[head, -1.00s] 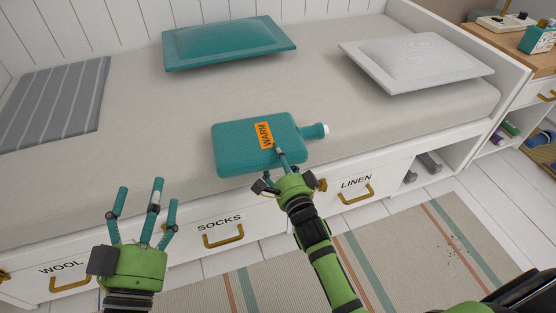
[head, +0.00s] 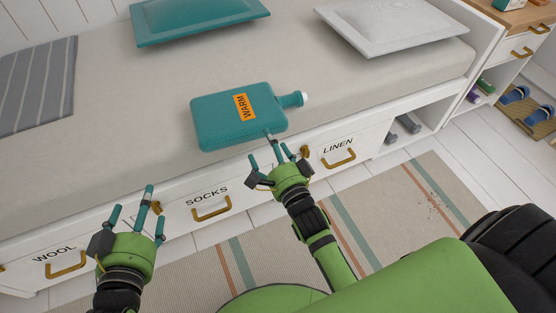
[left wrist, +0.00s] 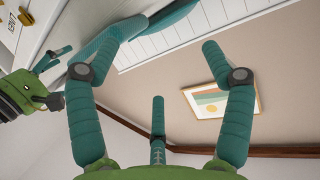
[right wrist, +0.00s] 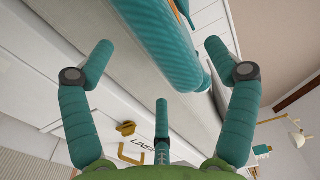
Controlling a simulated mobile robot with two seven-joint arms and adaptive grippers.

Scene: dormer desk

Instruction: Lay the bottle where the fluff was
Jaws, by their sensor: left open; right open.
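The teal bottle (head: 222,122) with an orange WARM label lies flat near the front edge of the bed, its white-capped neck pointing right. In the right wrist view the bottle (right wrist: 155,40) runs across the top, beyond my open fingers. My right gripper (head: 277,150) is open and empty at the bottle's near edge; one fingertip overlaps that edge in the head view, and I cannot tell if it touches. My left gripper (head: 135,210) is open and empty in front of the WOOL and SOCKS drawers. I see no clear fluff; small dark specks (head: 436,195) lie on the rug.
The bed (head: 330,90) has free room around the bottle. A teal pillow (head: 195,18), a white pillow (head: 390,38) and a grey striped blanket (head: 38,85) lie on it. Drawers with protruding handles (head: 338,158) line its front. A striped rug (head: 390,205) covers the floor.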

